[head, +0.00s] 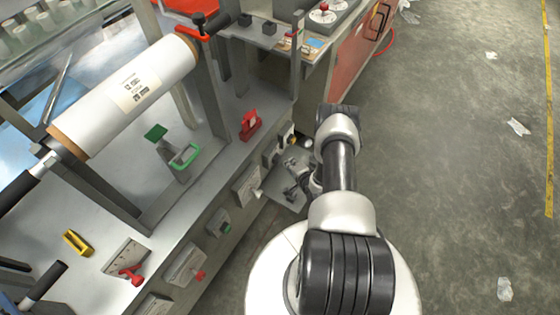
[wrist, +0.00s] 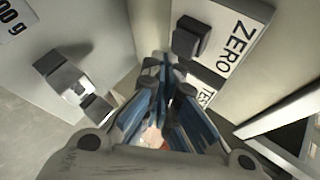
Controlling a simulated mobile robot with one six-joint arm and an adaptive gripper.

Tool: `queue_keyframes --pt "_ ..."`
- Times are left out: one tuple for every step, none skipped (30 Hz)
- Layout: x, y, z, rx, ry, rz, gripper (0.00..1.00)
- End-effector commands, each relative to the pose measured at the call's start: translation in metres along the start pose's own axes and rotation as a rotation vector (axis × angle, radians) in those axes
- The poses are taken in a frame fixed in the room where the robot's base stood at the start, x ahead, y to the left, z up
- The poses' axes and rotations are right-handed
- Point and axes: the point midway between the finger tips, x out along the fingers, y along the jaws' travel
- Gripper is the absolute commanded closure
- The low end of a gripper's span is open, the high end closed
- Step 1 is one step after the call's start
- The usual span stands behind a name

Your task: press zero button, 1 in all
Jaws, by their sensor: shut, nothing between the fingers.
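The zero button is a dark square block (wrist: 190,37) on a white plate (wrist: 237,33) lettered ZERO, in the upper middle of the wrist view. My gripper (wrist: 161,64) is shut and empty. Its fingertips are just below and left of the zero button in the picture; I cannot tell whether they touch it. A second white label lettered TEST (wrist: 206,94) lies below the ZERO plate, partly hidden by the right finger. In the head view my gripper (head: 299,177) is beside the bench front, and I cannot make out the zero button there.
A metal bracket-like part (wrist: 78,82) sticks out of the grey panel left of my fingers. A pale frame edge (wrist: 285,115) stands at the right. In the head view the bench (head: 220,110) carries a film roll (head: 130,90). The floor (head: 450,150) to the right is mostly clear.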

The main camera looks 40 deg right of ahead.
Motion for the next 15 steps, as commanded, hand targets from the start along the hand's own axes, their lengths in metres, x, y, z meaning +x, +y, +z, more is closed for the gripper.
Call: queue_keyframes --pt "0.0004 -0.0003 0.0003 0.0 0.0 0.0 1.0" --pt "0.0008 -0.0006 0.0006 0.0 0.0 0.0 1.0" --pt "0.0016 -0.0011 0.0012 -0.001 -0.001 0.0 1.0" --pt "0.0023 -0.0016 0.0018 -0.001 -0.001 0.0 1.0" --pt "0.0031 -0.0022 0.0024 -0.001 -0.001 0.0 1.0" --pt "0.0042 -0.0029 0.0032 -0.001 -0.001 0.0 1.0" --pt "0.005 -0.0034 0.0037 -0.001 -0.001 0.0 1.0" --pt "0.0056 -0.0039 0.004 -0.001 0.0 0.0 1.0" --pt "0.006 -0.0042 0.0043 0.0 0.0 0.0 1.0" --pt "0.0062 -0.0044 0.0044 0.0 0.0 0.0 1.0" --pt "0.0062 -0.0045 0.0043 0.0 0.0 0.0 1.0" --pt "0.0061 -0.0044 0.0042 0.0 0.001 0.0 1.0" --pt "0.0061 -0.0044 0.0042 0.0 0.0 0.0 1.0" --pt "0.0061 -0.0045 0.0042 0.0 0.0 0.0 1.0" --pt "0.006 -0.0045 0.0042 0.0 0.0 0.0 1.0"
